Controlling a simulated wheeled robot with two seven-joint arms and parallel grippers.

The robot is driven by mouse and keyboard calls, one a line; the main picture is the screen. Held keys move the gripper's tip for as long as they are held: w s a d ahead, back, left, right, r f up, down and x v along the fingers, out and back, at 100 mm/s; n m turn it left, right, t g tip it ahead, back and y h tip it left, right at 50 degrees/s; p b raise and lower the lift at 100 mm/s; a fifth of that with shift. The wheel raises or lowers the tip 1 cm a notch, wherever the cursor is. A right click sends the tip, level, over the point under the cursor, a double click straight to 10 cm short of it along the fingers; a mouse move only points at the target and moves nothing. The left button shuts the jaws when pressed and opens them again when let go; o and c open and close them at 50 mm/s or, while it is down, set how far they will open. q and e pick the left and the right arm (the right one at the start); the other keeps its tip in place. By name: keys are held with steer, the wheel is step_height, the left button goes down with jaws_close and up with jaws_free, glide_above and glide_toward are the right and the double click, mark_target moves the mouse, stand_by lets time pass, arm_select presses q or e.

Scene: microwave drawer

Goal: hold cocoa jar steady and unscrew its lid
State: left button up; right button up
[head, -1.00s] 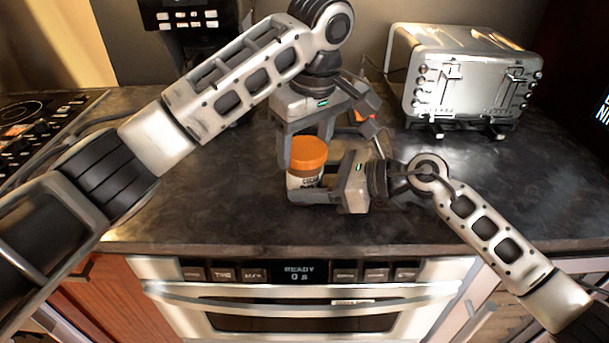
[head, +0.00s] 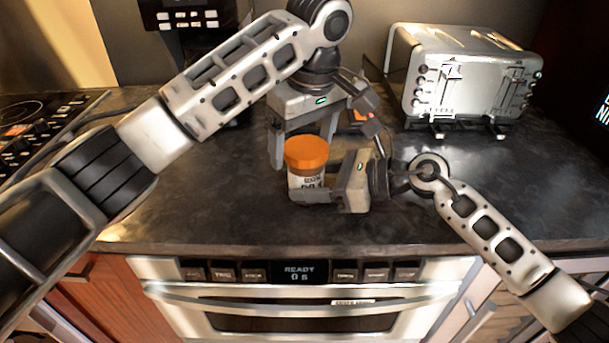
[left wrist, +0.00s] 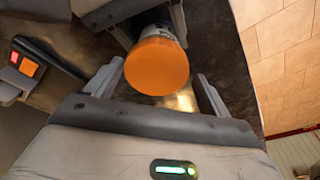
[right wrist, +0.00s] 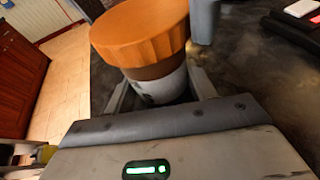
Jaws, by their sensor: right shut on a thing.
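The cocoa jar (head: 305,184) stands upright on the dark counter, its orange lid (head: 307,153) on top. My right gripper (head: 312,192) is shut on the jar's body from the right, low down; the right wrist view shows the jar (right wrist: 160,88) between its fingers, with a brown band under the lid (right wrist: 140,35). My left gripper (head: 300,148) points down just behind the lid, fingers apart and empty. In the left wrist view the lid (left wrist: 156,66) lies ahead of the open fingers, with a gap to each. The jar's far side is hidden.
A silver toaster (head: 465,80) stands at the back right. A coffee machine (head: 185,20) is at the back and a cooktop (head: 40,120) at the left. The microwave drawer (head: 300,300) is below the counter edge. The counter (head: 210,215) left of the jar is clear.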

arm_select(q)
steer(key=shift+d+r, duration=0.1)
steer(key=shift+r, duration=2.4)
steer(key=m, duration=0.3)
steer(key=r+m+h, duration=0.1)
steer(key=m, duration=0.6)
steer(key=shift+r+h, duration=0.3)
steer(key=shift+r, duration=0.1)
steer(key=m, duration=0.3)
steer(key=shift+r+m, duration=0.2)
steer(key=shift+m, duration=0.1)
steer(key=shift+f, duration=3.75)
